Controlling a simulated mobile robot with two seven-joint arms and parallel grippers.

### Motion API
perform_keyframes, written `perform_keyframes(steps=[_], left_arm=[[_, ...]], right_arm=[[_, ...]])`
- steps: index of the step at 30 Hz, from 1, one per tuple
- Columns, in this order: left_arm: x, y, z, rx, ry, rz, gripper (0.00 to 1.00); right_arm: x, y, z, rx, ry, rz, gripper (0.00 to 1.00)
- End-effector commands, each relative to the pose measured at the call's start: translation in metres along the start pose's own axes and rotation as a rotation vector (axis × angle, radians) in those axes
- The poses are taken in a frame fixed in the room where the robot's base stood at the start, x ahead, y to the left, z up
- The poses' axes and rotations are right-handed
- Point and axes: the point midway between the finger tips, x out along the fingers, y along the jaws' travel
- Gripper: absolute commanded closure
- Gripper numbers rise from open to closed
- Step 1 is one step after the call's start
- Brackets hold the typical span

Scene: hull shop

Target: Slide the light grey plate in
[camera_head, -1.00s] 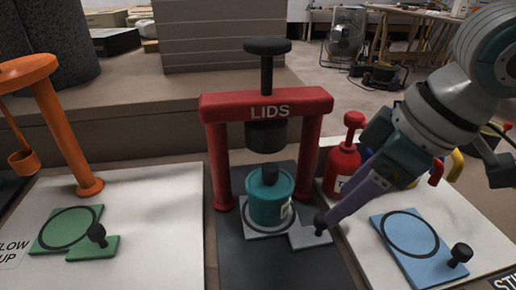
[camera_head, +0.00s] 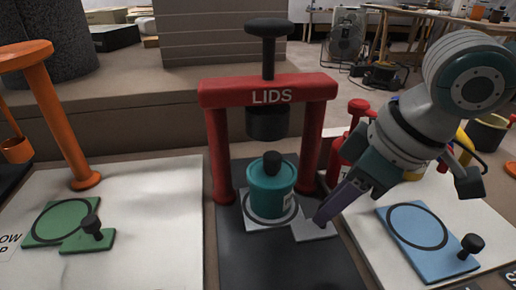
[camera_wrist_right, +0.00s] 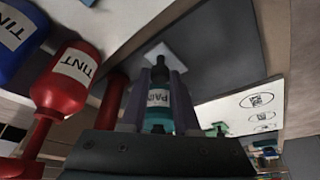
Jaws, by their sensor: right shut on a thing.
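The light grey plate (camera_head: 315,230) lies on a dark strip at the foot of the red LIDS press (camera_head: 270,92). A teal paint tin (camera_head: 271,192) with a black knob on its lid stands upright on the plate's ringed square. The tin is between the press's legs, below its raised black ram (camera_head: 268,124). My right gripper (camera_head: 321,217) is shut at the plate's front right tab, where the plate's black knob is hidden by the fingers. In the right wrist view the fingers (camera_wrist_right: 160,80) line up with the tin (camera_wrist_right: 158,100). My left gripper is not in view.
A green plate (camera_head: 75,240) lies on the left white board, near an orange stand (camera_head: 62,120). A blue plate (camera_head: 425,258) with a black knob lies on the right board. Red tint bottles (camera_wrist_right: 68,80) stand close to my right arm. The dark strip in front is clear.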

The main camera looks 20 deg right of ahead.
Motion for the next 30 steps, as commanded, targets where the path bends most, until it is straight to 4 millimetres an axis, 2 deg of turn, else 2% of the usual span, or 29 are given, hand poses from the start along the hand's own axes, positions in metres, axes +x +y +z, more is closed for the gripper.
perform_keyframes(steps=[1, 5, 30], left_arm=[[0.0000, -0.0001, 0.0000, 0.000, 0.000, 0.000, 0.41], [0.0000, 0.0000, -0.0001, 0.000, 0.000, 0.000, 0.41], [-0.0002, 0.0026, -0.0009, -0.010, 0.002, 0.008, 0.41]], right_arm=[[0.0000, -0.0001, 0.0000, 0.000, 0.000, 0.000, 0.86], [0.0000, -0.0001, 0.0000, 0.000, 0.000, 0.000, 1.00], [-0.0001, -0.0002, -0.0001, 0.000, 0.000, -0.001, 1.00]])
